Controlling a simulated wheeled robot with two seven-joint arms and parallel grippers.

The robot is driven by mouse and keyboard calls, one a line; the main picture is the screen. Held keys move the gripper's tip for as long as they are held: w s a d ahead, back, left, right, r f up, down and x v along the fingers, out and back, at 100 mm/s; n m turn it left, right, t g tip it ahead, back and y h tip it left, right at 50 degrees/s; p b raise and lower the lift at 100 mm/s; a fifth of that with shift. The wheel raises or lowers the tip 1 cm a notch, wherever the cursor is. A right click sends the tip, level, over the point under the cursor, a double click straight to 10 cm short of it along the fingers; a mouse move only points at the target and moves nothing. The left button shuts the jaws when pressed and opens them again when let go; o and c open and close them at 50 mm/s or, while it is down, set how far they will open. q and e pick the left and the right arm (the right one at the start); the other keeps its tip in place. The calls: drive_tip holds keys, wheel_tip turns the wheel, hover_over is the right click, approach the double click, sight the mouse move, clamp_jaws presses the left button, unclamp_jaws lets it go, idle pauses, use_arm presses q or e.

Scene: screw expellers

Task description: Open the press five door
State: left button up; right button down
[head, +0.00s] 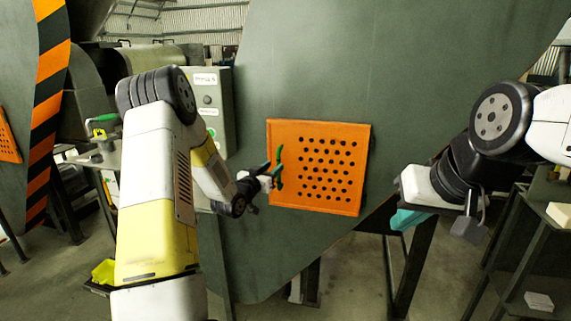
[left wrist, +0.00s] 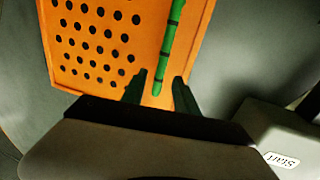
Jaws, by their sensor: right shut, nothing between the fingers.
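The press door (head: 335,170) is an orange panel with round holes, lying flush in the big grey-green press body (head: 330,70). It also fills the upper part of the left wrist view (left wrist: 95,85). A green bar handle (left wrist: 172,40) stands on its edge, near the door's left side in the head view (head: 279,155). My left gripper (head: 270,174) is at this handle. In the left wrist view its two fingers (left wrist: 160,92) are apart, with the handle's end between them; contact cannot be told.
A grey control box (head: 207,110) with a label and buttons stands left of the door and shows at the right of the left wrist view (left wrist: 282,135). Dark press legs (head: 408,265) stand below. A shelf rack (head: 530,240) is at the right. An orange-and-black striped panel (head: 45,120) is far left.

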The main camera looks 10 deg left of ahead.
sight(278, 163)
use_arm(q)
drive_tip(key=x, duration=0.5)
drive_tip(key=shift+w, duration=0.1)
clamp_jaws()
idle(1.3)
